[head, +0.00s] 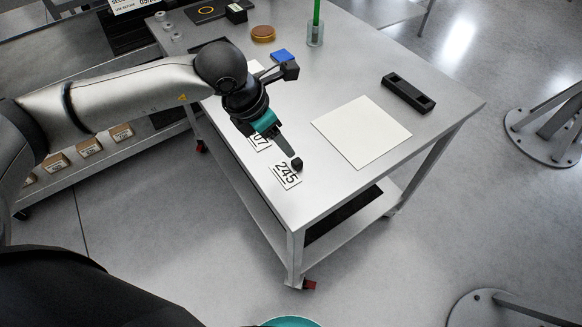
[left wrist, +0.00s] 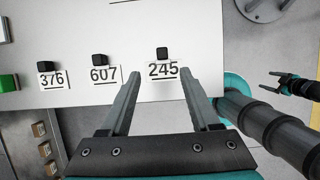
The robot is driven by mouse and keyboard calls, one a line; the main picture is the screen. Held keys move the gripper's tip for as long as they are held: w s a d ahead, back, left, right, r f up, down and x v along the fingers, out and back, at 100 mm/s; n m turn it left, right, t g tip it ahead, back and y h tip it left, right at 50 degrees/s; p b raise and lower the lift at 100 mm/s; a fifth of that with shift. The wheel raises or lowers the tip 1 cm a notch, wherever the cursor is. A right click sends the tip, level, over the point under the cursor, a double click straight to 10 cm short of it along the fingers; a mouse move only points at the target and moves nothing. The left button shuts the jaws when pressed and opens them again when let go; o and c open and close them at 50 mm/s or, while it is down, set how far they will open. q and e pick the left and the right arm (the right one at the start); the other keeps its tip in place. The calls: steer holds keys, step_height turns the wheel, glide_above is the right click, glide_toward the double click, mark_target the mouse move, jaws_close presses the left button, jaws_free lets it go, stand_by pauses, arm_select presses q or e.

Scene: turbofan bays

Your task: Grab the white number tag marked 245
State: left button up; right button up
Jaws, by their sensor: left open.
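The white number tag marked 245 (head: 285,175) lies near the table's front corner, with a small black block (head: 297,164) at its upper edge. My left gripper (head: 289,152) is above the table close to this tag. In the left wrist view the 245 tag (left wrist: 163,71) and its black block (left wrist: 162,54) show between and just beyond the fingertips of my open left gripper (left wrist: 161,76). Nothing is held between the fingers. My right gripper (left wrist: 271,86) shows at the right of the left wrist view, fingers apart and empty, away from the tag.
Tags marked 607 (left wrist: 104,75) and 376 (left wrist: 52,80), each with a black block, lie in a row left of 245. A green block (left wrist: 9,83) sits farther left. A white sheet (head: 361,131) and a black holder (head: 408,93) lie on the table (head: 330,190).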

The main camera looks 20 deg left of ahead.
mark_target(297, 161)
arm_select(q)
steer(key=x, duration=1)
steer(key=shift+d+f+b, duration=0.2)
steer(key=shift+b, duration=0.15)
jaws_close()
